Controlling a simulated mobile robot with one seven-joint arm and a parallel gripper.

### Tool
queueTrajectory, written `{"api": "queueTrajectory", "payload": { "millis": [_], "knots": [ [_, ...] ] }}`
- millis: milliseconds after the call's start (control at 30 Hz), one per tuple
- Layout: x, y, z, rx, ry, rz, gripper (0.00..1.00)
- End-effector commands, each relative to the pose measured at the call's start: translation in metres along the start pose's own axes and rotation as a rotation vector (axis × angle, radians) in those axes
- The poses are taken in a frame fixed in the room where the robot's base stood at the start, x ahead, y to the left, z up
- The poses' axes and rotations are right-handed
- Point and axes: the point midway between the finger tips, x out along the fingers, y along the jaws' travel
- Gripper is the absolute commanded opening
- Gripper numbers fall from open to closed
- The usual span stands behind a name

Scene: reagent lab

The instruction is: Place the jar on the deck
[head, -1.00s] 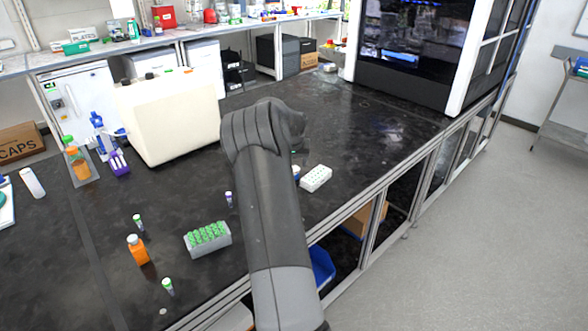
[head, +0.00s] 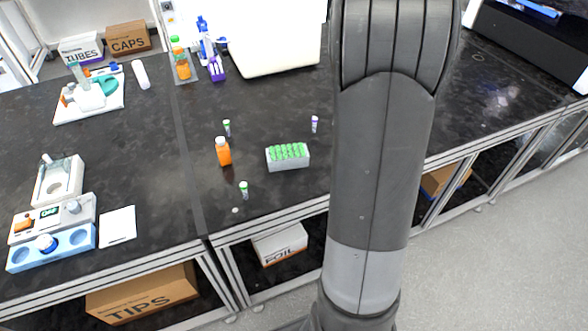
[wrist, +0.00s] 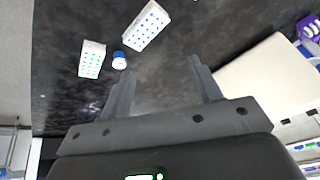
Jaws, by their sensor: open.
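In the wrist view a small white jar with a blue cap (wrist: 119,63) stands on the dark bench between two white racks. My gripper (wrist: 158,72) is open and empty, its fingers spread, with the jar beyond and to the left of its left fingertip. In the head view that jar and my gripper are hidden behind my arm. I cannot tell which surface is the deck.
A white rack with green spots (wrist: 91,62) and one with blue spots (wrist: 147,27) flank the jar. An orange bottle (head: 223,152), small tubes and a grey rack of green-capped tubes (head: 288,163) stand mid-bench. Bare bench (head: 140,165) lies left of them.

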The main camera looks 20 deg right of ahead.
Motion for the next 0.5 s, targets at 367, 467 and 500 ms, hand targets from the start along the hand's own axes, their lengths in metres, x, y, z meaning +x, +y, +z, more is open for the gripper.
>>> {"api": "queueTrajectory", "payload": {
  "millis": [367,467,500],
  "knots": [
    [-0.110,-0.086,0.125,-0.198,-0.004,-0.128,0.58],
    [-0.132,-0.099,0.163,-0.260,-0.003,-0.148,0.58],
    [-0.140,-0.102,0.178,-0.284,-0.001,-0.155,0.58]
  ]
}}
